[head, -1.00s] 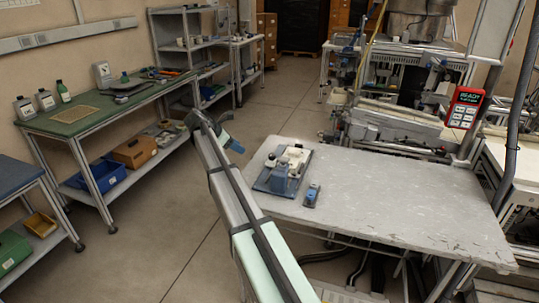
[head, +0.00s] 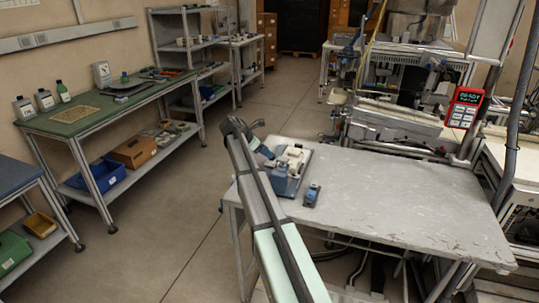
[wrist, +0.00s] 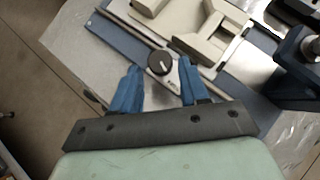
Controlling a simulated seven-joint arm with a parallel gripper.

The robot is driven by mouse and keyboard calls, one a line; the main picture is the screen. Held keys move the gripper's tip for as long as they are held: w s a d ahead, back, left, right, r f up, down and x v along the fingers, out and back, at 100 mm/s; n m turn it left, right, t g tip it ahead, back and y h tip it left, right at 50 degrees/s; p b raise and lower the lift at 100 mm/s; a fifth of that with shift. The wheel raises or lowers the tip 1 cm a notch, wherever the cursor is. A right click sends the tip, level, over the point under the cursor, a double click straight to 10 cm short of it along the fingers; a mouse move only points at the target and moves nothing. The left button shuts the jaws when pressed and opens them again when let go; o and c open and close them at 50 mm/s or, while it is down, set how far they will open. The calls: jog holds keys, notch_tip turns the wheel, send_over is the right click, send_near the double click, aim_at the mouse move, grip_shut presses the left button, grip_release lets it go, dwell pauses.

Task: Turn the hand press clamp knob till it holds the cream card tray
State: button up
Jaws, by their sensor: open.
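I cannot tell how deep the fingertips reach. The cream card tray (wrist: 221,47) lies just beyond the knob on the blue base plate (wrist: 113,32). In the head view, the hand press (head: 281,184) stands at the table's left end with the cream tray (head: 294,153) on it. My gripper (head: 262,150) is at its left side, and the knob is hidden there.
The press's dark blue upright part (wrist: 292,75) stands right of my gripper. A small blue and grey object (head: 312,195) lies right of the press on the worn white table (head: 400,205). The table's middle and right are clear. A red READY display (head: 465,107) stands behind.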

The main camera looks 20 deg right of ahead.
jog(key=shift+x, duration=1.55)
jog(key=c, duration=0.8)
